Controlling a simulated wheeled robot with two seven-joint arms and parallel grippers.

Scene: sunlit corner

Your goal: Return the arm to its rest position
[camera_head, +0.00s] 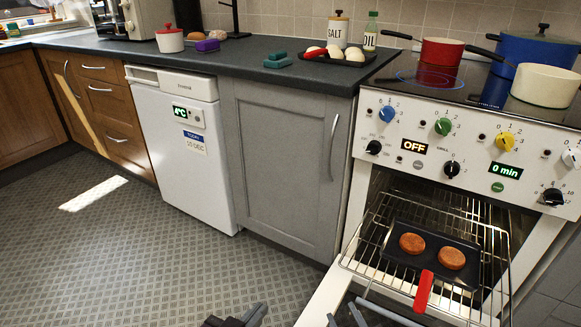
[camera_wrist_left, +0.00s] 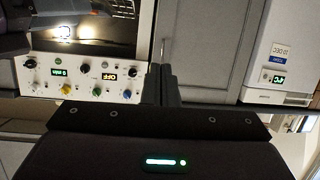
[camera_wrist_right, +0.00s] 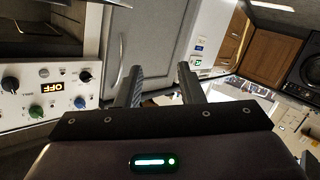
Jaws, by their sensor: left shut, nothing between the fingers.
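My left gripper (camera_head: 255,310) shows at the bottom edge of the head view, over the floor. In the left wrist view its two fingers (camera_wrist_left: 168,78) lie together with nothing between them. My right gripper (camera_head: 360,312) is at the bottom edge by the open oven door. In the right wrist view its fingers (camera_wrist_right: 160,80) stand apart with empty space between them. Most of both arms is out of the head view.
The oven door (camera_head: 335,294) is down and the rack (camera_head: 372,228) is pulled out. A dark pan (camera_head: 425,263) with a red handle and two brown patties rests on it. A grey cabinet (camera_head: 278,160) and a white fridge (camera_head: 180,165) stand left. The floor (camera_head: 120,250) is clear.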

